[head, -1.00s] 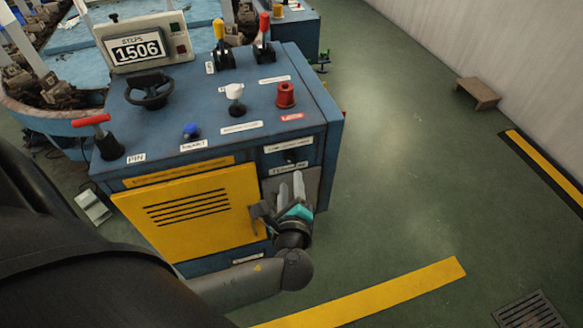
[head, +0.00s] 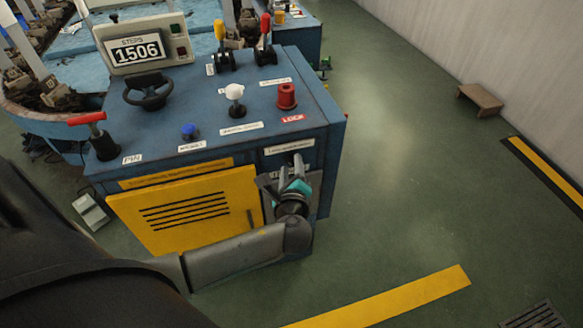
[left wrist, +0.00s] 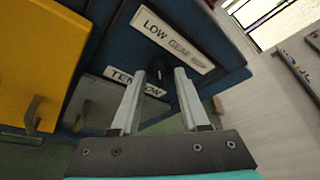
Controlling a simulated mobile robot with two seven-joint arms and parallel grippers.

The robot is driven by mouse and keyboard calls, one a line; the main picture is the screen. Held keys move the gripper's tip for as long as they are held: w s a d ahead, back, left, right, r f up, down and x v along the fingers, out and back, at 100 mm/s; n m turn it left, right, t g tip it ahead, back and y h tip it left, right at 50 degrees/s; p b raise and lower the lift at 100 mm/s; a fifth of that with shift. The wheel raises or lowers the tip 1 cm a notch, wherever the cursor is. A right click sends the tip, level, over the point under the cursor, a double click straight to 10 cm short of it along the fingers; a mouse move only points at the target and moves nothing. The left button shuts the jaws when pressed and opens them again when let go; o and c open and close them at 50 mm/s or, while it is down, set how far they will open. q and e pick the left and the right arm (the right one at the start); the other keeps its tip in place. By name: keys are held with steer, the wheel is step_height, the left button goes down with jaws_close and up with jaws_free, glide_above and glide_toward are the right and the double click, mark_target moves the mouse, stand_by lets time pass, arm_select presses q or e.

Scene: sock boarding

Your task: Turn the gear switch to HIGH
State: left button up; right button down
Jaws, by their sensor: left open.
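The gear switch is a small black knob (left wrist: 157,70) on the blue front of the machine, below a white label (left wrist: 172,38) reading LOW, GEAR and a blurred last word. My left gripper (left wrist: 160,74) is open, with its two pale fingers on either side of the knob in the left wrist view. I cannot tell whether they touch it. In the head view my left gripper (head: 291,164) is at the upper right of the machine's front, just below the label (head: 289,147), and hides the knob. Which way the knob points is unclear. My right gripper is not in view.
A yellow door (head: 185,208) with a handle is left of the gripper. The machine top (head: 205,105) carries a handwheel (head: 147,90), a white knob (head: 235,92), a red knob (head: 287,95) and levers. A second label (left wrist: 133,80) sits below the switch.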

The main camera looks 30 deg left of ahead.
arm_select(q)
jaws_close()
stand_by(0.7)
